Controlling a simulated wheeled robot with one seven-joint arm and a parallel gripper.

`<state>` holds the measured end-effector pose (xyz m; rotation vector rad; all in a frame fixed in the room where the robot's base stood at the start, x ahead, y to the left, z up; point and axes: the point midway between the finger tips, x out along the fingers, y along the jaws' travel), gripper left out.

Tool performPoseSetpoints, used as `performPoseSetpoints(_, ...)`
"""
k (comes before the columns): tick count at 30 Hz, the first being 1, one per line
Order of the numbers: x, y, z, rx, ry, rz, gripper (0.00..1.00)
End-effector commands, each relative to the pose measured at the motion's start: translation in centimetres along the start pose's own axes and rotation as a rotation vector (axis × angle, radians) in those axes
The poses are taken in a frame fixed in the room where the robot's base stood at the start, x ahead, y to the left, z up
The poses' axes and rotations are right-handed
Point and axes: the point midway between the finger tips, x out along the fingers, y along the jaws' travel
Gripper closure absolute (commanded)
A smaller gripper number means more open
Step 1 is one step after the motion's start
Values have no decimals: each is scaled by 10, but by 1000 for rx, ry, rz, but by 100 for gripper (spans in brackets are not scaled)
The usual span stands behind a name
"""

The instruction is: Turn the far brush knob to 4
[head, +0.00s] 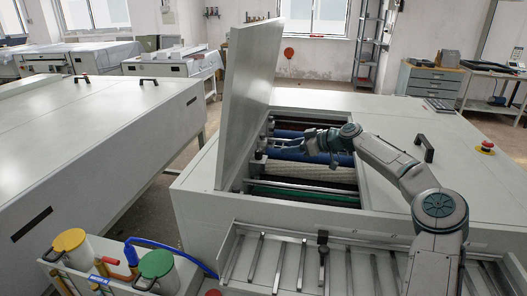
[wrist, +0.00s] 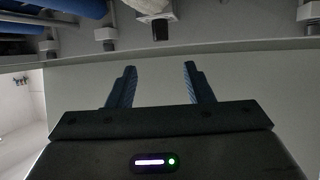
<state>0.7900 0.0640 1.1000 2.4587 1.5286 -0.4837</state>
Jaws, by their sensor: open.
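The plate processor (head: 330,222) stands with its lid (head: 243,100) raised. Inside are blue rollers (head: 300,155), a pale textured roller (head: 310,172) and a green strip near the front. My gripper (wrist: 158,82) is open and empty, its two blue-padded fingers apart in front of a pale inner wall. Beyond the fingertips in the wrist view is a pale block with a dark round knob-like end (wrist: 160,29); it is apart from the fingers. A smaller pale fitting (wrist: 106,38) is to its left. No number or setting is readable. In the head view my gripper is inside the opening, its tips unclear.
The raised lid stands close left of my arm, and the opening's edges surround it. A black handle (head: 424,148) and a red stop button (head: 486,147) are on the right top cover. Yellow-lidded (head: 69,240) and green-lidded (head: 155,263) containers stand front left.

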Motion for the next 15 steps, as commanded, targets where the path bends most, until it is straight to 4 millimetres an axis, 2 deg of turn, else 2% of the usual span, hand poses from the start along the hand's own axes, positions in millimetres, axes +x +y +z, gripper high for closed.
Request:
performPoseSetpoints(9,70,-2,-3,2,-1,-5,53)
performPoseSetpoints(15,102,-3,-3,1,-2,-5,53)
